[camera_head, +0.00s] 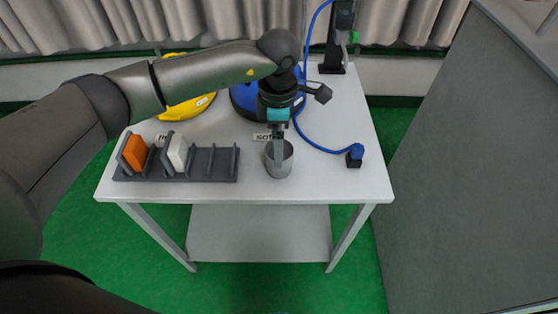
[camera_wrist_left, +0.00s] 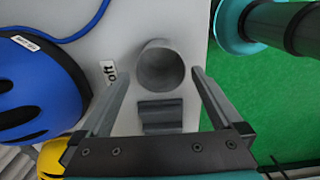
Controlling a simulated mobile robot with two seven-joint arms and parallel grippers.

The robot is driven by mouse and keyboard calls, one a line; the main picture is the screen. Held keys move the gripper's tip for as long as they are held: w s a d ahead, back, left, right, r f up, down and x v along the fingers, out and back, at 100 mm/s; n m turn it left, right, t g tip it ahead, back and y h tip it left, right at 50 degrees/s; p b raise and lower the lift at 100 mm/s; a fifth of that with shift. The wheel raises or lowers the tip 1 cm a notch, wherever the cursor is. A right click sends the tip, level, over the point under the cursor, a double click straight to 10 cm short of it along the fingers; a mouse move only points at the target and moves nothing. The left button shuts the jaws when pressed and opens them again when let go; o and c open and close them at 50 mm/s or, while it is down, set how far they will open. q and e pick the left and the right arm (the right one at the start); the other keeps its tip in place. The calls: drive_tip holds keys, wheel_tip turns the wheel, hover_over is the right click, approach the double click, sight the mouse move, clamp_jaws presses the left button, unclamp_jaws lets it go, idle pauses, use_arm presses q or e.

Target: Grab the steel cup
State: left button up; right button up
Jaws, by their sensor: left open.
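The steel cup (camera_head: 280,170) stands upright on the white table, right of the dark rack. In the left wrist view I look into the open mouth of the cup (camera_wrist_left: 161,68). My left gripper (camera_head: 279,155) is over the cup and hides part of its mouth. In the left wrist view the jaws of my left gripper (camera_wrist_left: 158,74) are open and apart, one fingertip to each side of the cup, with gaps between. I cannot tell exactly how far the tips are above the rim. My right gripper is not in view.
The dark slotted rack (camera_head: 205,177) holds an orange block (camera_head: 135,152) and a white block (camera_head: 177,152). A blue helmet (camera_head: 244,100) and a yellow helmet (camera_head: 187,107) lie behind. A blue cable (camera_head: 322,148) runs at right. The table's front right is clear.

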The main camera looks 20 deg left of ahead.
sight(288, 148)
use_arm(q)
drive_tip(key=shift+d+f+b, duration=0.1)
drive_tip(key=shift+f+b, duration=0.35)
drive_tip(key=shift+f, duration=3)
drive_tip(key=c, duration=1.2)
drive_tip(key=shift+r, duration=0.15)
